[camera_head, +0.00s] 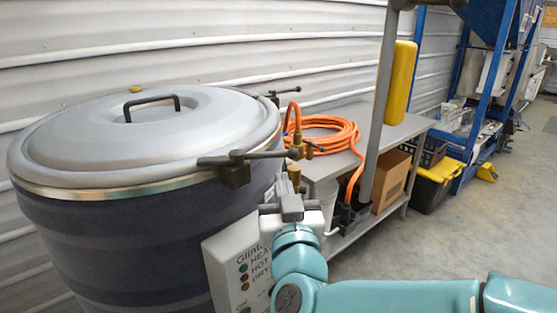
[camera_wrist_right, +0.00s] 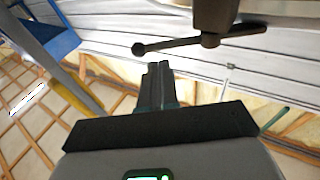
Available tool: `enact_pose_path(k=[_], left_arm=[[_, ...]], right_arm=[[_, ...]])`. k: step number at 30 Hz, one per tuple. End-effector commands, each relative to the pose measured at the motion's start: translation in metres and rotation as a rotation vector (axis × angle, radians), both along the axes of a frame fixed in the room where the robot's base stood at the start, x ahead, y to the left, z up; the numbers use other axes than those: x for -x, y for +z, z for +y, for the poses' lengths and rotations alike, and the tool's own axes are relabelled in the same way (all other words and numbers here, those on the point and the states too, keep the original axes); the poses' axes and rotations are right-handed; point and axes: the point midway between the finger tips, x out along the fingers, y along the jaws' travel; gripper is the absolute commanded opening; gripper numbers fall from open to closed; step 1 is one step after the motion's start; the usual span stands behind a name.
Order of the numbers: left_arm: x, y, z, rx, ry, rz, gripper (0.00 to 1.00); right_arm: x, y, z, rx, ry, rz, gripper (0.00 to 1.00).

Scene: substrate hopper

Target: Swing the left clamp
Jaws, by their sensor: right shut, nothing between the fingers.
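The hopper (camera_head: 110,240) is a large dark drum with a domed grey lid (camera_head: 75,145). A dark clamp (camera_head: 236,172) sits on the near right of its rim, its bar handle pointing right. A second clamp (camera_head: 273,96) sits farther back on the rim. I cannot tell which one is the left clamp. My right gripper (camera_head: 291,206) is shut and empty, just below and right of the near clamp's handle end. In the right wrist view the shut fingers (camera_wrist_right: 158,72) point toward a ball-ended clamp handle (camera_wrist_right: 182,45), with no clear contact. My left gripper is not in view.
A control box (camera_head: 240,265) with indicator lights is on the hopper's front. A grey bench (camera_head: 395,133) behind carries a coiled orange hose (camera_head: 330,135). A post (camera_head: 383,110) with a yellow panel (camera_head: 402,70) stands there. The floor (camera_head: 470,235) at right is clear.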

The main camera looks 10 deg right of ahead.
Motion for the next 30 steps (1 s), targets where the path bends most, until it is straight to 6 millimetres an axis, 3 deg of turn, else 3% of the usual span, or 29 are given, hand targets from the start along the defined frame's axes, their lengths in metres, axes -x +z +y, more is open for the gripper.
enact_pose_path(k=[3, 10, 24, 30], left_arm=[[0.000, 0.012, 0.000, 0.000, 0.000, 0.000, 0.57], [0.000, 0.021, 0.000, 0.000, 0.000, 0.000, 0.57], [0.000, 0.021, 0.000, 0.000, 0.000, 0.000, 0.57], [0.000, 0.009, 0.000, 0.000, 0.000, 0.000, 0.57]], right_arm=[[-0.023, 0.007, -0.003, 0.001, -0.001, 0.002, 0.00], [-0.050, 0.011, -0.006, 0.000, 0.001, 0.001, 0.00], [-0.055, 0.010, -0.006, 0.000, 0.003, 0.000, 0.00], [-0.057, 0.007, -0.009, 0.000, 0.037, -0.002, 0.00]])
